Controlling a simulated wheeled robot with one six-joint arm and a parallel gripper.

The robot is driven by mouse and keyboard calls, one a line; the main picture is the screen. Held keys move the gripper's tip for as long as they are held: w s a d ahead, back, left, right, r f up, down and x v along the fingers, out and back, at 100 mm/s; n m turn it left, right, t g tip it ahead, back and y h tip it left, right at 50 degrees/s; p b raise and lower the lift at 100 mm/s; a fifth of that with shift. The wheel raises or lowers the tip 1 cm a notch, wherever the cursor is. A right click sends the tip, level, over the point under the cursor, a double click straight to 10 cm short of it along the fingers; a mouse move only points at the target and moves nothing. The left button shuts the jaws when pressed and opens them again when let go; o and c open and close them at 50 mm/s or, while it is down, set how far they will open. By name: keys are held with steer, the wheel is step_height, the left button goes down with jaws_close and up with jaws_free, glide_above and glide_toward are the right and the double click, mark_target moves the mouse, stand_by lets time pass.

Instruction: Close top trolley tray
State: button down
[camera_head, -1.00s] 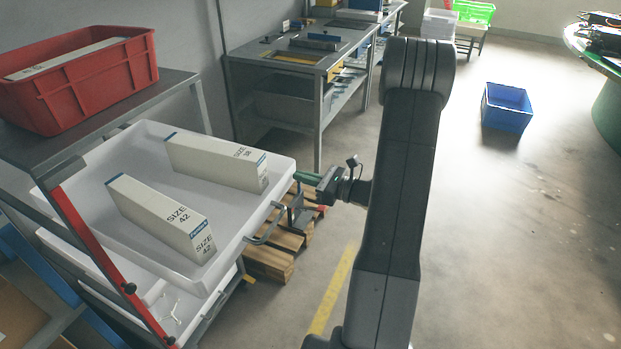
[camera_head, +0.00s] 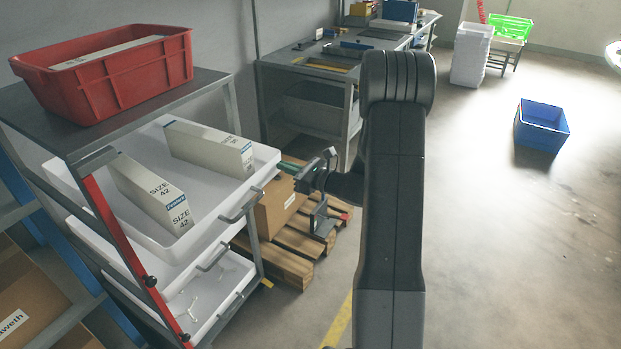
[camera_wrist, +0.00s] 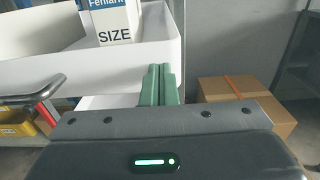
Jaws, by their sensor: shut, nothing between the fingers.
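The top trolley tray (camera_head: 206,228) is white and is pulled partly out of the trolley, toward the right. It holds two upright white boxes, one marked size 42 (camera_head: 150,195) and one behind it (camera_head: 208,147). A metal handle (camera_head: 242,206) is on its front wall. My gripper (camera_head: 284,165) is shut and empty, its green fingertips close to the tray's far front corner. In the wrist view the green fingers (camera_wrist: 160,84) overlap the tray's front wall (camera_wrist: 60,76); I cannot tell whether they touch it. The handle (camera_wrist: 32,90) is left of them there.
A red crate (camera_head: 110,75) stands on the trolley's top shelf. A lower white tray (camera_head: 205,305) is below. A cardboard box (camera_head: 277,208) on a wooden pallet (camera_head: 285,255) is beyond the trolley. Open floor with a blue crate (camera_head: 541,125) lies right.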

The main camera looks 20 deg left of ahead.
mark_target(273, 162)
steer(key=a, duration=0.6)
steer(key=w+a+b, duration=0.1)
steer(key=a, duration=0.4)
steer(key=a+b, duration=0.1)
steer(key=a, duration=0.5)
steer(key=shift+w+a, duration=0.15)
steer(key=shift+a, duration=0.15)
steer(key=shift+w+a+b, duration=0.1)
steer(key=shift+a+b, duration=0.25)
steer(key=shift+a, duration=0.25)
steer(key=shift+r, duration=0.2)
steer(key=shift+a+r, duration=0.1)
steer(key=shift+r, duration=0.05)
steer(key=shift+d+f, duration=0.3)
steer(key=shift+d, duration=0.2)
steer(key=d, duration=0.9)
steer(key=s+d+b, duration=0.1)
steer(key=d, duration=0.3)
steer(key=shift+d, duration=0.15)
